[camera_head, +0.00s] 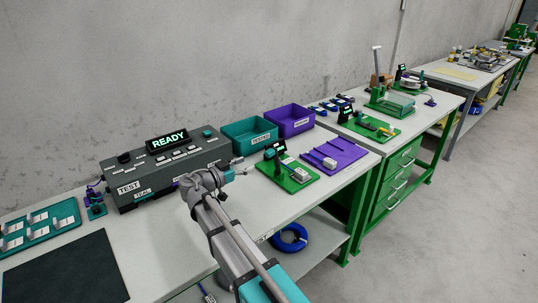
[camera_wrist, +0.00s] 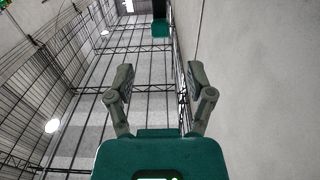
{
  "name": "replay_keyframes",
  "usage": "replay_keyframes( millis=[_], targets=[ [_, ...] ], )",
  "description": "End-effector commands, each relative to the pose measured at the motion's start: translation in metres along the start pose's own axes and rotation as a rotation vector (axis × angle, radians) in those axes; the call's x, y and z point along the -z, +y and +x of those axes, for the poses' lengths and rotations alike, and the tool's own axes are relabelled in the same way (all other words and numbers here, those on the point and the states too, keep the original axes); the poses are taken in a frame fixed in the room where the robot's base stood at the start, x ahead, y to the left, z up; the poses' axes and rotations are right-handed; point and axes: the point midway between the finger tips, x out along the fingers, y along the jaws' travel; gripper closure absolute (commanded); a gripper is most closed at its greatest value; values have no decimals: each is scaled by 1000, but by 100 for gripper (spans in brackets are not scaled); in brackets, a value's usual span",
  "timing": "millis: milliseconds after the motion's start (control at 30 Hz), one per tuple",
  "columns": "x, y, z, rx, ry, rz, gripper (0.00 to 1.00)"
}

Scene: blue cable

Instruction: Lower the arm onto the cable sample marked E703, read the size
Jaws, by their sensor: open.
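My gripper (camera_head: 242,167) is above the bench in front of the grey test box, with nothing seen between its fingers. In the wrist view my gripper (camera_wrist: 160,85) has its two fingers spread apart and points up toward the wall and ceiling, so no bench or sample shows there. I cannot make out a sample marked E703. A teal tray (camera_head: 52,235) with several white-labelled pieces lies at the far left; their marks are too small to read. A coil of blue cable (camera_head: 290,238) lies on the shelf under the bench.
The grey test box (camera_head: 172,175) shows READY on its display (camera_head: 167,140). A teal bin (camera_head: 250,134) and a purple bin (camera_head: 290,120) stand behind a green fixture board (camera_head: 288,175) and a purple board (camera_head: 334,155). A dark mat (camera_head: 68,272) lies front left.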

Motion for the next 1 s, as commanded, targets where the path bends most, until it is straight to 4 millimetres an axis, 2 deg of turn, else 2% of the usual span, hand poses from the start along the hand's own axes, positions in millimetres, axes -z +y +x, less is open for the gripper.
replay_keyframes(
  millis=[400, 600, 800, 1000],
  targets=[
    [0, 0, 62, -2, 0, 0, 31],
    [0, 0, 87, -1, 0, 0, 31],
    [0, 0, 100, -1, 0, 0, 31],
    [0, 0, 103, 0, 0, 0, 31]
  ],
)
